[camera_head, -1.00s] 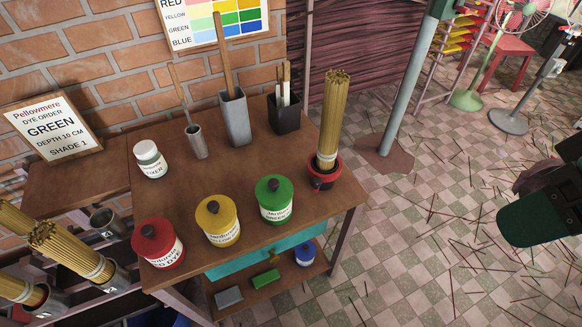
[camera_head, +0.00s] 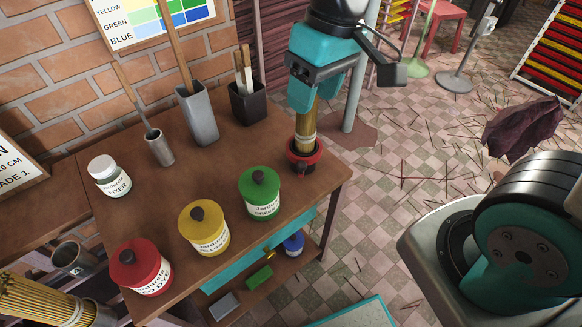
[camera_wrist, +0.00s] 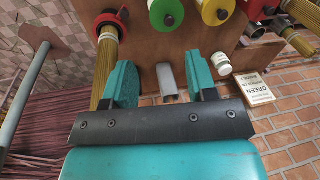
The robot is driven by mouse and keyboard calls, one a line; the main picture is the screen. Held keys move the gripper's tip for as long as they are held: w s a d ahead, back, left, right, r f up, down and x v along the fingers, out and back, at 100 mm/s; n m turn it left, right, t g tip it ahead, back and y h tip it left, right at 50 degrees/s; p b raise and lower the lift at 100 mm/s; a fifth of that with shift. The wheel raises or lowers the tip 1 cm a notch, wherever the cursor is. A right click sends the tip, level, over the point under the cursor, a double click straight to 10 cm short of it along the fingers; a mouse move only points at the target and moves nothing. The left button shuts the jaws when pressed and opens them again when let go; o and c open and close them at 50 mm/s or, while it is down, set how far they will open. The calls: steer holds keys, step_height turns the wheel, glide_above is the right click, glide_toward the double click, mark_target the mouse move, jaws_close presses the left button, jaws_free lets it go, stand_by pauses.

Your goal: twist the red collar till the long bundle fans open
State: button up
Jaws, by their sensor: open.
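The long bundle (camera_head: 306,124) of tan sticks stands upright at the table's right end. Its foot is inside the red collar (camera_head: 316,157), with a dark holder showing there. My gripper (camera_head: 313,98) is at the bundle's upper part, above the collar, and hides the bundle's top. In the wrist view my gripper (camera_wrist: 162,85) has its two teal fingers spread with a wide gap. There the bundle (camera_wrist: 106,62) runs down past the left finger, which partly covers it, and the red collar (camera_wrist: 110,19) is at the top. Whether a finger touches the bundle, I cannot tell.
The brown table (camera_head: 225,160) carries red (camera_head: 138,268), yellow (camera_head: 204,228) and green (camera_head: 260,194) dye jars, a white fixer jar (camera_head: 109,178), a grey pot (camera_head: 198,112) and a black box (camera_head: 248,103). Loose sticks litter the tiled floor (camera_head: 400,200).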

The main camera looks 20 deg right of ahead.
steer(key=m+h+b, duration=0.2)
glide_above(302, 164)
step_height(302, 164, down, 9)
step_height(302, 164, down, 18)
steer(key=shift+r, duration=0.25)
steer(key=shift+c, duration=0.2)
jaws_close()
